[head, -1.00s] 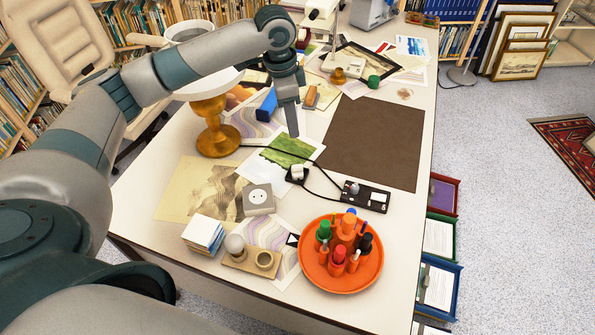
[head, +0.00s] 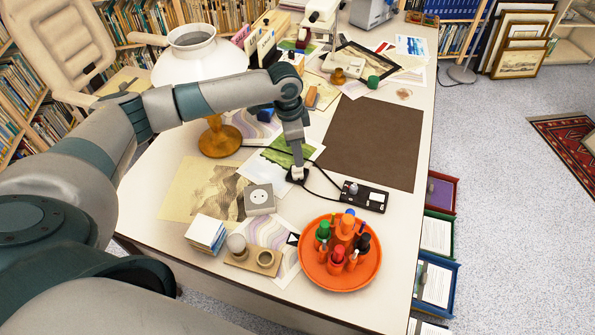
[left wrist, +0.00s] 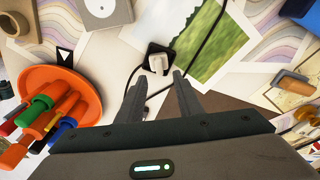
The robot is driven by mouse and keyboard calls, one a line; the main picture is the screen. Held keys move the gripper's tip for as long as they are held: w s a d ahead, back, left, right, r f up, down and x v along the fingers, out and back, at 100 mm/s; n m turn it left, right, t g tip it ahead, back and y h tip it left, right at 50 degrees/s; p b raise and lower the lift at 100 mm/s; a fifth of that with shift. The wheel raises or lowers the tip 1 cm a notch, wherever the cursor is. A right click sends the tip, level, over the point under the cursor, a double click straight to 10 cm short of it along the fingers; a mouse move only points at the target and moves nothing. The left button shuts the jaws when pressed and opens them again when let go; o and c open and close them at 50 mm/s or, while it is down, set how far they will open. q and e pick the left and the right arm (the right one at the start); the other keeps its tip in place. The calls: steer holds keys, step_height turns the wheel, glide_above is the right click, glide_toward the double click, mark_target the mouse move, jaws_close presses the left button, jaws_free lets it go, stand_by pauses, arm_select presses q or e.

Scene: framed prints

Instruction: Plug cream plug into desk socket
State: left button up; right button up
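The cream plug (head: 297,174) sits on a small black square base on the desk, and it also shows in the left wrist view (left wrist: 157,62). My left gripper (head: 298,164) points down just above the plug. In the left wrist view its fingers (left wrist: 157,77) are apart, with the plug near and between their tips, and nothing is held. Whether the fingers touch the plug I cannot tell. The desk socket (head: 259,198), a grey block with a round white face, lies to the left and nearer; it shows at the top of the left wrist view (left wrist: 103,8). My right gripper is not in view.
A black cable runs by the plug to a black panel (head: 362,197). An orange tray (head: 312,273) of bottles and pens stands in front. A small wooden stand (head: 244,262) and a block of cards (head: 205,233) lie near the socket. A brown mat (head: 375,140) is clear.

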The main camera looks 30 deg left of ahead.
mark_target(297, 171)
arm_select(q)
steer(key=shift+s+f+p, duration=0.1)
steer(key=shift+f+p, duration=0.35)
steer(key=shift+f, duration=0.15)
step_height(297, 171, down, 3)
steer(key=shift+f+p, duration=0.1)
steer(key=shift+p, duration=0.4)
steer(key=shift+f, duration=0.45)
jaws_close()
